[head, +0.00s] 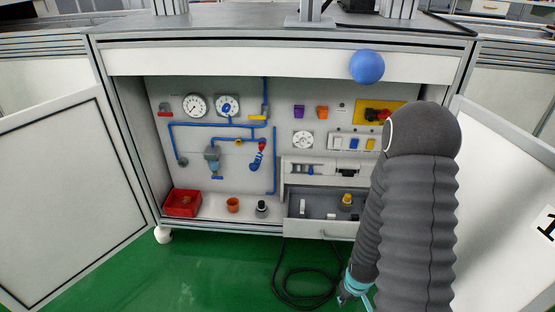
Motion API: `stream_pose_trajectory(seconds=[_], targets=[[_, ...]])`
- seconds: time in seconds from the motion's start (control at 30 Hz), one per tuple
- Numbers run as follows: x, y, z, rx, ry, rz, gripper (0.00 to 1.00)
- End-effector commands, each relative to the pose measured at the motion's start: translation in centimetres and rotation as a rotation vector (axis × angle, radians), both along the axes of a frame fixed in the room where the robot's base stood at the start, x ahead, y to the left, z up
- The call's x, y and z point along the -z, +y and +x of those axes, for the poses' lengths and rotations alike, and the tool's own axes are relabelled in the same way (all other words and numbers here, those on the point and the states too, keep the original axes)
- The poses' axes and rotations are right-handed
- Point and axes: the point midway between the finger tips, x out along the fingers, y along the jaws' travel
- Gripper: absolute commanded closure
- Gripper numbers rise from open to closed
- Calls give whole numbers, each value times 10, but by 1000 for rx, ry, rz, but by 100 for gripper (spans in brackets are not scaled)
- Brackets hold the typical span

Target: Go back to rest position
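My gripper (353,292) shows at the bottom of the head view, right of centre, with teal fingers near the green floor. Its lower part is cut off by the picture edge and partly hidden by my grey arm, so I cannot tell whether it is open or shut. No object shows in it. It hangs below and in front of an open drawer (318,229). My grey, ribbed arm stands upright at the right and covers part of the cabinet.
The workbench cabinet has open doors at the left (65,190) and right (505,190). Inside are a red bin (182,211), an orange pot (233,205) and blue pipes. A blue ball (367,66) shows before the top edge. A black cable (300,291) lies coiled on the floor.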

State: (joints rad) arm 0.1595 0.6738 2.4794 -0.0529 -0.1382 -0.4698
Motion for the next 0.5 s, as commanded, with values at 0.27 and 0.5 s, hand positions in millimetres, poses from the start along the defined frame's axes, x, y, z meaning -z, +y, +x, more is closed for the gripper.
stream_pose_trajectory(seconds=[0.27,0.5], targets=[[-106,8,-17,207,119,16,63],[-193,17,-38,334,162,19,63]])
